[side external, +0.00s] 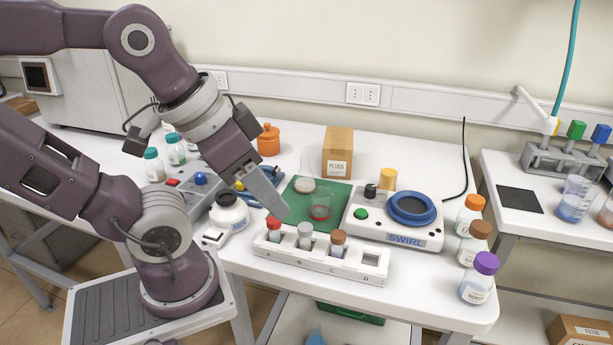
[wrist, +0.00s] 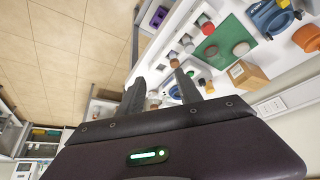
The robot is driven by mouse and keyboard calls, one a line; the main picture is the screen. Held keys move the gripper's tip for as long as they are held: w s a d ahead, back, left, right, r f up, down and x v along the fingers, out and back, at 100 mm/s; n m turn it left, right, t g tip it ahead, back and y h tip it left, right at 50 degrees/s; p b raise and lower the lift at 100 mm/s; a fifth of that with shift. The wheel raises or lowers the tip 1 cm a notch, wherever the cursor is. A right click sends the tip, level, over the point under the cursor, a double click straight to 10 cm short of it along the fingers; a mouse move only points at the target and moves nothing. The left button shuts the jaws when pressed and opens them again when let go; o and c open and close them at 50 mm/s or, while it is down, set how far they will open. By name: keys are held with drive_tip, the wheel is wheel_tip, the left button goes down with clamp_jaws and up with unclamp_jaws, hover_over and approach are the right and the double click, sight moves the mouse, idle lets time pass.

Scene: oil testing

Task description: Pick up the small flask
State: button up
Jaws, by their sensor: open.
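A small clear conical flask (side external: 304,181) with greyish-pink contents stands upright on a green mat (side external: 336,190). A low clear beaker (side external: 320,207) with a reddish tint stands in front of it on the same mat. In the wrist view the flask (wrist: 241,48) and the beaker (wrist: 210,51) show as small round shapes on the mat, right of the fingers. My gripper (side external: 277,208) is in the air left of the mat, tilted downward. Its fingers (wrist: 159,85) are apart with nothing held between them. The flask is clear of the fingers.
A white rack (side external: 320,262) with several capped vials stands in front of the mat. The SWIRL device (side external: 395,218) is to the right, a cardboard box (side external: 337,152) behind. Capped bottles (side external: 479,278) line the table's right edge.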

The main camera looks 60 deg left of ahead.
drive_tip(key=shift+o, duration=0.3)
drive_tip(key=shift+r, duration=0.1)
drive_tip(key=w+a+r+n+t+y, duration=0.2)
drive_tip(key=w+a+r+y, duration=0.25)
drive_tip(key=w+a, duration=0.35)
drive_tip(key=w+a+r+n+t+y, duration=0.1)
drive_tip(key=w+a+r+n+y, duration=0.2)
drive_tip(key=w+a+r, duration=0.5)
drive_tip(key=m+t+h, duration=0.1)
drive_tip(key=t+h, duration=0.2)
drive_tip(key=t, duration=0.1)
hover_over(301, 161)
wheel_tip(301, 161, down, 7)
wheel_tip(301, 161, down, 22)
drive_tip(key=shift+s+d+r, duration=0.1)
drive_tip(key=x, duration=0.5)
clamp_jaws()
